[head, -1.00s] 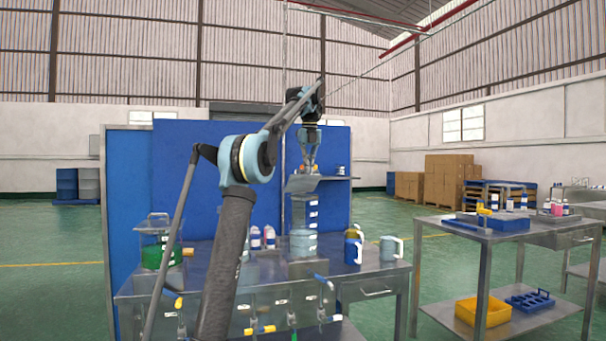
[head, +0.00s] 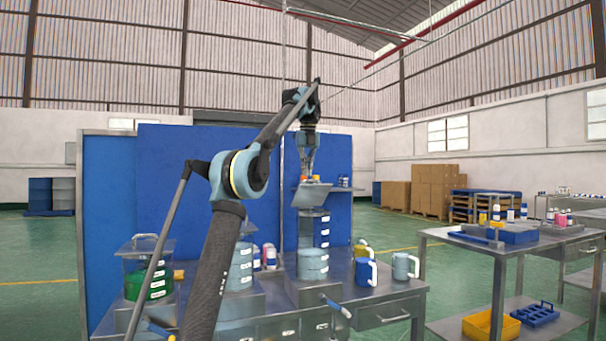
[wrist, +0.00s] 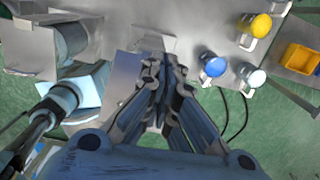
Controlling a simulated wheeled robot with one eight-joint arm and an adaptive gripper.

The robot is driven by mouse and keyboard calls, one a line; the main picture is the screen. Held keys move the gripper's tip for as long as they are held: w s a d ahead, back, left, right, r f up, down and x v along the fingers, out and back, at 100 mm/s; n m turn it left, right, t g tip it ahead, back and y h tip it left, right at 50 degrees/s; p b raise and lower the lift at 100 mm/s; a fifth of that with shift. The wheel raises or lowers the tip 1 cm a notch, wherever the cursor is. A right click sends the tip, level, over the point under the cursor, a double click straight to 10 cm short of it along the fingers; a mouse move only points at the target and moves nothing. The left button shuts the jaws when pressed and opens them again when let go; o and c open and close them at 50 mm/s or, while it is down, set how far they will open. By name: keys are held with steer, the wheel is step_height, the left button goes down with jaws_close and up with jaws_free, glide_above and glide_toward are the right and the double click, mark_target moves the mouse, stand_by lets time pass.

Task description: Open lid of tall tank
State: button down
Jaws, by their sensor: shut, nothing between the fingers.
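The tall tank (head: 313,262) is a clear, labelled vessel at the middle of the steel bench in the head view. Its grey plate lid (head: 311,197) sits at its top and looks tilted, with its face toward the camera. My gripper (head: 308,174) points down just above the lid, and its fingers look shut and empty. Whether they touch the lid cannot be told. In the wrist view my gripper (wrist: 163,72) has its fingertips together over a grey plate (wrist: 125,75), probably the lid. The fingers hide part of what lies under them.
A shorter tank with green liquid (head: 158,285) and another tank (head: 239,272) stand left on the bench. A blue jug (head: 365,272), a grey jug (head: 402,266) and a yellow jug (head: 360,249) stand right. A shelf (head: 340,189) is behind the lid. A side table (head: 465,238) stands at right.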

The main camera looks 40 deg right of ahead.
steer(key=shift+s+d, duration=0.1)
steer(key=shift+s, duration=0.1)
stand_by(1.1)
steer(key=shift+s+r, duration=0.1)
